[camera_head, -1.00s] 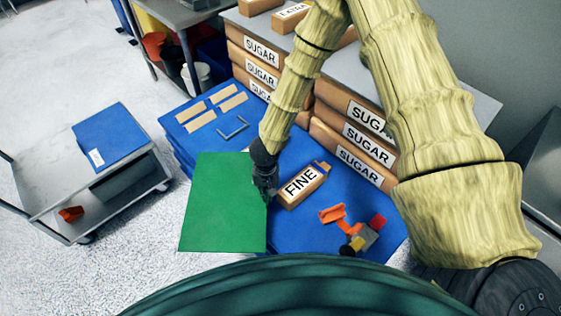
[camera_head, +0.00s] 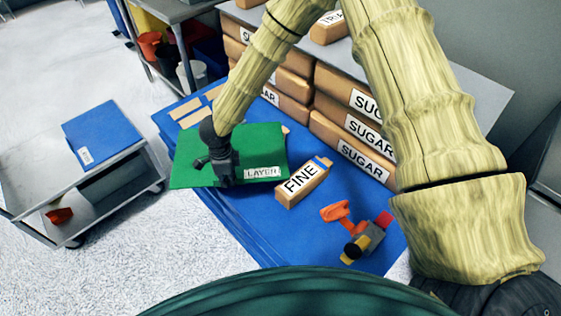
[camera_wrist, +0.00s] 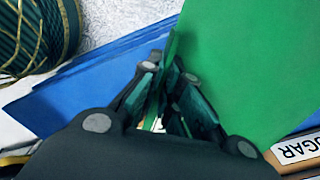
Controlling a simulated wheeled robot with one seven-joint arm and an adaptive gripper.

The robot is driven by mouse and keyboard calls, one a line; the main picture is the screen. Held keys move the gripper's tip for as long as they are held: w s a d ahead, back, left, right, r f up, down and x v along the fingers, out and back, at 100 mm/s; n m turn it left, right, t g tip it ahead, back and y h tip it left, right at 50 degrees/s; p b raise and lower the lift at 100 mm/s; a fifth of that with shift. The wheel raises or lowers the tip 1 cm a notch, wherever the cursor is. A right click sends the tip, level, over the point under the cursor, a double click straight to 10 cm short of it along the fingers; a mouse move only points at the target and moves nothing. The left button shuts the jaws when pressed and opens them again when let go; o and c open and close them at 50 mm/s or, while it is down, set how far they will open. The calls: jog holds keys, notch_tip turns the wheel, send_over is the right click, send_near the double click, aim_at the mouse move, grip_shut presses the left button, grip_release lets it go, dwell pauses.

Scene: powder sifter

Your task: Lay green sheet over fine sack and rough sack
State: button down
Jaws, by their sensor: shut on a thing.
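The green sheet (camera_head: 262,142) hangs over the left part of the blue table, and a white "LAYER" label shows at its lower right edge. My gripper (camera_head: 222,170) is shut on the sheet near its front edge. In the wrist view the sheet (camera_wrist: 245,65) spreads to the right from my gripper (camera_wrist: 160,110). The fine sack (camera_head: 303,184), tan with a "FINE" label, lies on the blue surface just right of the sheet, uncovered. I cannot make out a sack labelled rough; the sheet and my arm hide part of the table.
Stacked sugar sacks (camera_head: 352,133) stand behind the fine sack. An orange scoop (camera_head: 337,211) and a small grey, red and yellow tool (camera_head: 371,238) lie at the front right of the blue surface (camera_head: 285,235). Tan strips (camera_head: 190,108) lie at the back left. A grey cart (camera_head: 115,182) stands left.

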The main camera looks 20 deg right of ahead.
aim_at(251, 169)
jog(key=a+m+b, duration=0.1)
jog(key=m, duration=0.1)
jog(key=a+m+b, duration=0.1)
jog(key=a+m, duration=0.1)
jog(key=m, duration=0.1)
jog(key=w+a+m+b, duration=0.1)
jog(key=a+m, duration=0.1)
jog(key=shift+a+r+m+b, duration=0.2)
jog(key=shift+r+m+b, duration=0.1)
jog(key=shift+b, duration=0.05)
jog(key=a+m, duration=0.1)
jog(key=m+b, duration=0.1)
jog(key=shift+a+r+m, duration=0.3)
jog(key=shift+a+m, duration=0.1)
jog(key=d, duration=0.5)
jog(key=w+d+f, duration=0.1)
jog(key=d, duration=0.3)
jog(key=w+d+b, duration=0.1)
jog(key=d, duration=0.4)
jog(key=shift+w+d+f, duration=0.15)
jog(key=shift+w+d, duration=0.05)
jog(key=shift+d, duration=0.15)
jog(key=shift+w+d+f+b, duration=0.1)
jog(key=shift+d+f+b, duration=0.15)
jog(key=shift+f, duration=0.65)
jog(key=shift+d+f+b, duration=0.2)
jog(key=shift+f, duration=1.3)
jog(key=c, duration=1.6)
grip_release()
jog(key=shift+c, duration=0.2)
